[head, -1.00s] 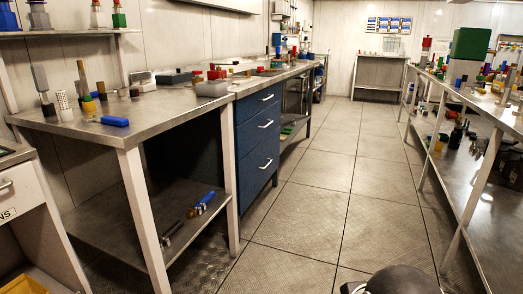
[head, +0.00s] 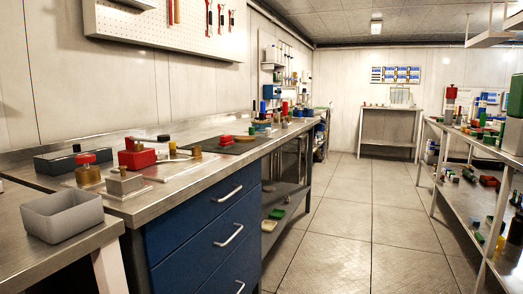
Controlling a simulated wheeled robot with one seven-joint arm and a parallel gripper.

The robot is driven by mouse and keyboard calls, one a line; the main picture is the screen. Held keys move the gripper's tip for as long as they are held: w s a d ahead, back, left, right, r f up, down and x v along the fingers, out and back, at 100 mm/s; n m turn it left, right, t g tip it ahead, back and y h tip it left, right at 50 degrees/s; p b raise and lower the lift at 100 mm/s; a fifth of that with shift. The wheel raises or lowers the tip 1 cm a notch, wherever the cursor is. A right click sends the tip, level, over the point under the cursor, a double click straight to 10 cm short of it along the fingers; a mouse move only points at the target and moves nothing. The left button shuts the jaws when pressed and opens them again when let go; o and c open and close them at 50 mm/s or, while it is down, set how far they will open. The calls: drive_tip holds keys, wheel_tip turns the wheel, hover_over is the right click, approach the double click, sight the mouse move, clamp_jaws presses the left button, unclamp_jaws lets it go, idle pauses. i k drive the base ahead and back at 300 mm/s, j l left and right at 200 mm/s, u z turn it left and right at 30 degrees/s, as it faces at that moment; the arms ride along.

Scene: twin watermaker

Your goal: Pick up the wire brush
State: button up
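I cannot make out a wire brush for certain in the head view. Several slim tools, some with red handles (head: 209,16), hang on the white pegboard (head: 140,22) at the upper left; they are too small to name. Small items lie on the steel bench top (head: 130,207), among them a red block (head: 137,158), a brass piece with a red knob (head: 88,170) and a brass-coloured piece (head: 196,151). My gripper is not in view.
A grey open bin (head: 63,215) stands at the near left. Blue drawers (head: 205,235) are under the bench. A loaded shelf unit (head: 470,205) lines the right side. The tiled floor (head: 350,215) between is clear up to a far table (head: 390,130).

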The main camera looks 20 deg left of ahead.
sight(227, 142)
drive_tip(key=i+u, duration=0.45)
drive_tip(key=i+l+u, duration=0.7)
drive_tip(key=i+u, duration=0.15)
drive_tip(key=i, duration=0.1)
